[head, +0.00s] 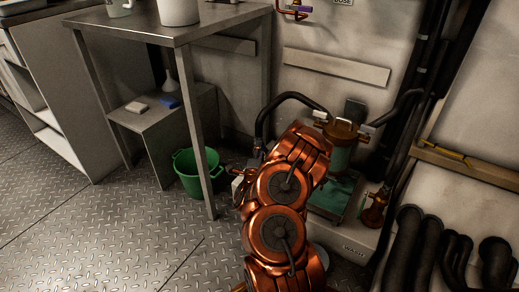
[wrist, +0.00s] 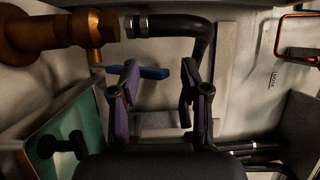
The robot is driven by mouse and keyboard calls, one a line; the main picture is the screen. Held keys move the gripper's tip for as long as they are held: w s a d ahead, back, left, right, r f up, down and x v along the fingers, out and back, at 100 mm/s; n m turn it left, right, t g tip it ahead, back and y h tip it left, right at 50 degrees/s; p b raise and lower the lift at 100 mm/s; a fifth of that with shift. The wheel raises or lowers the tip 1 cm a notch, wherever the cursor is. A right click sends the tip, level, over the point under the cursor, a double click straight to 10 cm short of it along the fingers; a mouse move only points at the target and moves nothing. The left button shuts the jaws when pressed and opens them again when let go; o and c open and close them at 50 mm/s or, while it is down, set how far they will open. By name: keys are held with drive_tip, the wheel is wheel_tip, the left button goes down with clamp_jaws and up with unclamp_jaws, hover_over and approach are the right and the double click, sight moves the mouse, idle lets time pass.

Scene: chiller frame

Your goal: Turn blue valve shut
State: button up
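The blue valve handle (wrist: 150,73) is a flat lever in the wrist view, reaching right from a brass fitting (wrist: 95,52) beside a black hose. It lies roughly crosswise in the picture. My gripper (wrist: 160,76) is open, with its two purple-blue fingers apart. The lever's free end shows between the fingertips, and its left part passes behind the left finger. I cannot tell whether a finger touches it. In the head view my copper-coloured arm covers this area, and I cannot make out the blue handle or my fingertips.
A brass-topped green canister (head: 341,140) stands behind my arm, above a green tray (head: 332,196). A black hose (head: 290,97) arches on the left. A steel table (head: 205,30) and green bucket (head: 190,176) stand left. Black pipes (head: 410,240) fill the lower right. The left floor is clear.

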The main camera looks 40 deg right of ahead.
drive_tip(key=s+a+r+p, duration=0.3)
drive_tip(key=r+p, duration=0.3)
drive_tip(key=p, duration=0.3)
drive_tip(key=shift+s+a+r+p, duration=0.25)
drive_tip(key=shift+s+p, duration=0.05)
drive_tip(key=shift+s, duration=0.3)
idle(0.4)
idle(0.5)
